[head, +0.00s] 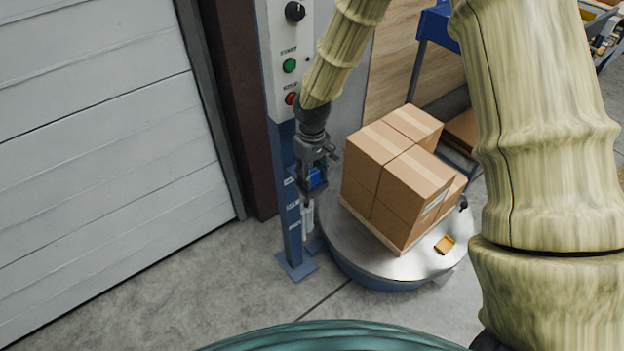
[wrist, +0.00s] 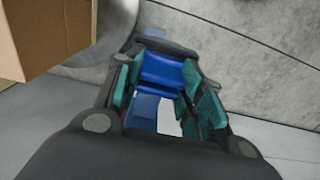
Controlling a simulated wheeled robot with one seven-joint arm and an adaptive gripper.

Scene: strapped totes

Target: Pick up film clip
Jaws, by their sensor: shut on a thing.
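My gripper (head: 314,168) hangs beside the blue mast, left of the stacked boxes. In the wrist view its teal-padded fingers (wrist: 166,92) are closed around a bright blue piece (wrist: 163,73), which appears to be the film clip. The blue piece (head: 317,177) also shows small and partly covered by the fingers in the head view. Its far side is hidden, and I cannot tell whether it still touches the mast.
Cartons (head: 400,180) stand on a round turntable (head: 360,262), with a small yellow item (head: 445,244) near its rim. The blue mast (head: 291,215) carries a control panel (head: 287,50). A white shutter door (head: 110,130) is at left. Bare floor (head: 240,285) lies in front.

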